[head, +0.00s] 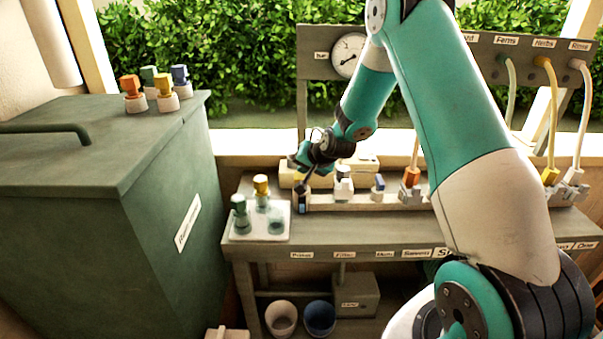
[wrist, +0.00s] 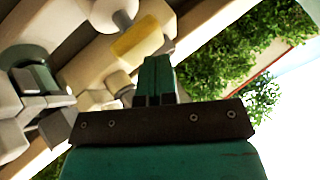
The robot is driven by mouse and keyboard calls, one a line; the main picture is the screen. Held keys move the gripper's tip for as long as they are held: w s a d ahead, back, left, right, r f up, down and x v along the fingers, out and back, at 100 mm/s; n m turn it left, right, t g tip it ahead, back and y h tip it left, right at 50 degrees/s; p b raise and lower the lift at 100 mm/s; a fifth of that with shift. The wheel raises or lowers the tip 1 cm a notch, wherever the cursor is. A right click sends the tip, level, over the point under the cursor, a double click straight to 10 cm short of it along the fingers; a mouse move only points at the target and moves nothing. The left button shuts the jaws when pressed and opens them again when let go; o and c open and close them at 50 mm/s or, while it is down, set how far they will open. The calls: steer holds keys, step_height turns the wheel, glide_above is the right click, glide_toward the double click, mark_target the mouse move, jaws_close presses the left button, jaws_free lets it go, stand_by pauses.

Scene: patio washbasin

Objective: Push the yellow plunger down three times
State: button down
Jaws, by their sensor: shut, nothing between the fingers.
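My gripper (head: 305,181) points down at the left end of the pale rail on the bench, its fingers together and empty. In the wrist view the teal fingertips (wrist: 158,62) show side by side, in front of a cream block with a yellow patch (wrist: 136,40). A small dark blue fitting (head: 302,200) stands just below my fingertips, with a hint of yellow near its top. I cannot tell whether this is the yellow plunger, nor whether my fingers touch it.
The white tray (head: 243,236) also holds teal fittings. A green cabinet (head: 165,190) stands at the left, with several coloured caps on top. White and blue fittings line the rail (head: 325,206) to the right. Hoses (head: 549,115) hang at the right. Two buckets (head: 320,318) stand below.

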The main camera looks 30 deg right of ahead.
mark_target(304, 175)
steer(key=shift+f+b, duration=0.4)
steer(key=shift+f, duration=0.2)
stand_by(0.3)
steer(key=shift+r, duration=0.1)
steer(key=shift+r+p, duration=0.8)
steer(key=shift+r, duration=0.4)
steer(key=shift+r+p, duration=1.95)
steer(key=shift+r, duration=0.95)
